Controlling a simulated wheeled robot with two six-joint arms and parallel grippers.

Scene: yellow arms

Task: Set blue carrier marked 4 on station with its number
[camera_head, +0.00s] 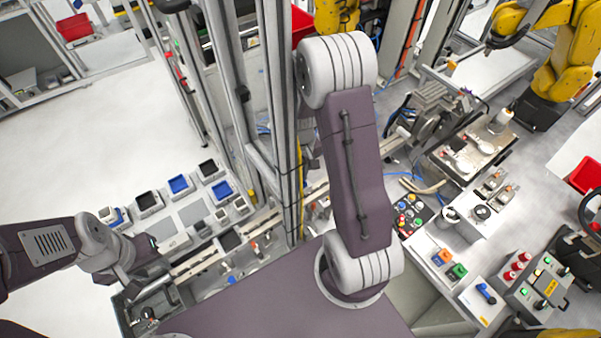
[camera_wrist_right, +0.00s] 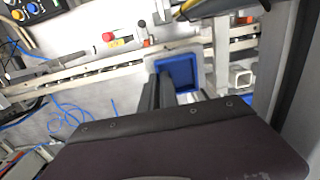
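In the head view, blue-lined square carriers (camera_head: 180,185) and (camera_head: 222,190) sit in a row on the light bench at left, beside others with dark insides. No number is legible on them. In the right wrist view a blue carrier (camera_wrist_right: 190,72) with a pale rim lies at my right gripper (camera_wrist_right: 166,70). Its dark fingers overlap the carrier's left side; whether they grip its wall cannot be told. My right gripper is hidden in the head view. My left gripper (camera_head: 142,262) is low at left, near the bench's front edge; its fingers are unclear.
A tall metal post (camera_head: 285,130) stands just left of my right arm. A rail (camera_wrist_right: 90,75) runs beside the blue carrier in the right wrist view. Button boxes (camera_head: 535,285) stand at right. Yellow robot arms (camera_head: 575,55) stand at upper right.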

